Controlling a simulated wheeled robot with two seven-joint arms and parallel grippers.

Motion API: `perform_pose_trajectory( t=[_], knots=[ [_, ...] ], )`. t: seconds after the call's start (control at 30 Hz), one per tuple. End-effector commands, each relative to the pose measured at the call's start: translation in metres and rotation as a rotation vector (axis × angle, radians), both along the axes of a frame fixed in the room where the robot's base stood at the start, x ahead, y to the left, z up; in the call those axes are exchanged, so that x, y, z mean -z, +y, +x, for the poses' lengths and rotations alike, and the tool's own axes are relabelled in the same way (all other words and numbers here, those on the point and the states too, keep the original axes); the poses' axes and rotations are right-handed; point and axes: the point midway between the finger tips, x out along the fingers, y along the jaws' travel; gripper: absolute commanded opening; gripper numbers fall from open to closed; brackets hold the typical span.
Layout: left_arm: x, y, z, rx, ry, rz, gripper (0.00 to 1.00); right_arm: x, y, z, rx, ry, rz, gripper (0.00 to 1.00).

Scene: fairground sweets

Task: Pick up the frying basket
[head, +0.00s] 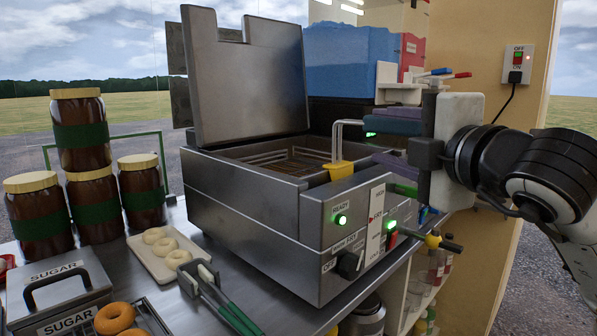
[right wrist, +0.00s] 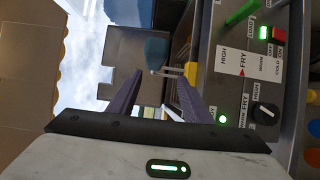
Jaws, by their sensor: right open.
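The frying basket sits in the open steel fryer (head: 250,205); its wire mesh (head: 290,163) shows inside the well, partly hidden by the front wall. Its bent metal handle rod (head: 337,138) rises at the front rim beside a yellow piece (head: 340,171) and runs right towards my right gripper (head: 373,142). The blue handle grip (right wrist: 155,52) shows in the right wrist view, beyond and between the purple fingertips (right wrist: 157,78). My right gripper is open, with nothing clasped; contact with the grip cannot be told. My left gripper is out of view.
Tongs (head: 220,298) with green handles lie before the fryer. A tray (head: 148,262) of pale rings, a sugar box (head: 60,290) and stacked brown jars (head: 83,140) stand left. The fryer lid (head: 245,80) stands raised. Knobs and a lever stick out from the front panel.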

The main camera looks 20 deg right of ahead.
Motion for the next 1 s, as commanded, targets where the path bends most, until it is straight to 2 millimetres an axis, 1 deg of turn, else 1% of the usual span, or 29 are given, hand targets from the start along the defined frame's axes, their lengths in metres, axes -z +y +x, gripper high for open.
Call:
perform_pose_trajectory(
  t=[0.03,0.13,0.3,0.47,0.63,0.73,0.83,1.0],
  knots=[
    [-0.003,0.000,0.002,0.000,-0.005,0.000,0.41,-0.005,-0.006,0.002,0.021,-0.011,0.007,0.45],
    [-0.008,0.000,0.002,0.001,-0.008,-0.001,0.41,-0.007,-0.010,0.016,0.032,-0.016,0.012,0.45],
    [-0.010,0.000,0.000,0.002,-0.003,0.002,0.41,-0.007,-0.012,0.040,0.029,-0.016,0.010,0.45],
    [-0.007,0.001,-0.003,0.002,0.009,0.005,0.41,-0.007,-0.013,0.051,0.027,-0.016,0.010,0.45],
    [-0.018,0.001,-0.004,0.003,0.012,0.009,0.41,-0.013,-0.015,0.075,0.028,-0.015,0.009,0.45],
    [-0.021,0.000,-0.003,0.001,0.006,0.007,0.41,-0.011,-0.016,0.089,0.027,-0.014,0.011,0.45],
    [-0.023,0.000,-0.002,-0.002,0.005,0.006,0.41,-0.009,-0.017,0.097,0.027,-0.015,0.010,0.45],
    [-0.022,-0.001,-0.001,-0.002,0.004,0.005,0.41,-0.008,-0.016,0.099,0.025,-0.017,0.010,0.45]
  ],
)
